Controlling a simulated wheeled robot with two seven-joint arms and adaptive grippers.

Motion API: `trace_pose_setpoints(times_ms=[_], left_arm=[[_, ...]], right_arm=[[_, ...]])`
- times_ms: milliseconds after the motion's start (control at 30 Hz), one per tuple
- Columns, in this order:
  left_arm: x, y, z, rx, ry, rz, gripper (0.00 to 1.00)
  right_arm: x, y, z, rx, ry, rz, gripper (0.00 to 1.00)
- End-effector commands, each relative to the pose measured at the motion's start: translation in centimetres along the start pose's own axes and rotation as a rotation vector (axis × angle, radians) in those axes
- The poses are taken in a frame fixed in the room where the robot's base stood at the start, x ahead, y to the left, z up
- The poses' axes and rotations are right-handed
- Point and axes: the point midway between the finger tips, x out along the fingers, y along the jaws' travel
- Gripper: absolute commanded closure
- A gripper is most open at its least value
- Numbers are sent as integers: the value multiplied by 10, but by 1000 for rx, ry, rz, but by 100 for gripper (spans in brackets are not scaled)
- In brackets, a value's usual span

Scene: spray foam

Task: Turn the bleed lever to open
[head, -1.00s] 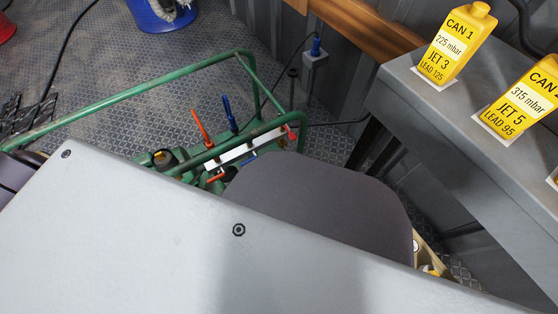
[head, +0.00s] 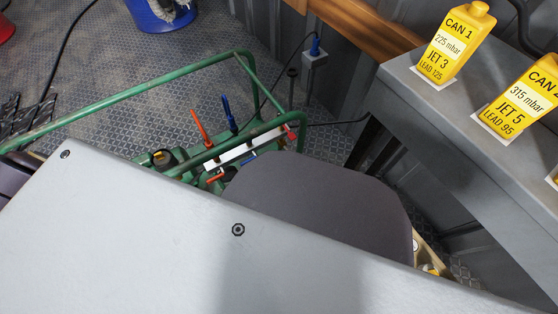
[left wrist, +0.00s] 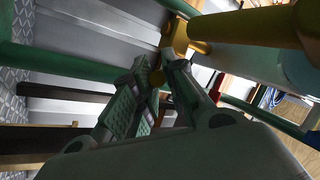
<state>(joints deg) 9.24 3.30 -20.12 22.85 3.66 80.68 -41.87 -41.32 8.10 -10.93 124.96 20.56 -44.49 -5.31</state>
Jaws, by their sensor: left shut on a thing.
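In the left wrist view my left gripper (left wrist: 158,68) has its two ribbed fingers closed around a small brass-coloured part (left wrist: 156,77). It sits just below a brass fitting (left wrist: 180,36), and most of it is hidden by the fingers. I cannot tell for sure that it is the bleed lever, nor how far it is turned. In the head view a white manifold bar (head: 232,152) on the green machine carries an upright red lever (head: 200,128) and an upright blue lever (head: 229,114). Neither gripper shows in the head view; my own body covers the lower part.
A green tube frame (head: 130,90) surrounds the machine. A blue bucket (head: 160,14) stands at the back. In the wrist view a thick yellow cylinder (left wrist: 245,25) is close to the gripper.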

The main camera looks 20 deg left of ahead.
Motion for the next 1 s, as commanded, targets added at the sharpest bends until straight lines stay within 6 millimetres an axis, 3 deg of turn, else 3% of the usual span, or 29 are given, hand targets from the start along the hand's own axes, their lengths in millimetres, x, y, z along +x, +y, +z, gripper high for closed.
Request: trace_pose_setpoints(times_ms=[67, 100, 233, 1000], left_arm=[[-1, -1, 2, 1, -5, 1, 100], [-1, -1, 2, 1, -5, 0, 81], [-1, -1, 1, 1, -3, 0, 65], [-1, 0, 0, 1, -3, 3, 65]], right_arm=[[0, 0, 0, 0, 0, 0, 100], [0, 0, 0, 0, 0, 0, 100], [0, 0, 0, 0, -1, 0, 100], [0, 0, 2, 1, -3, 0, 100]])
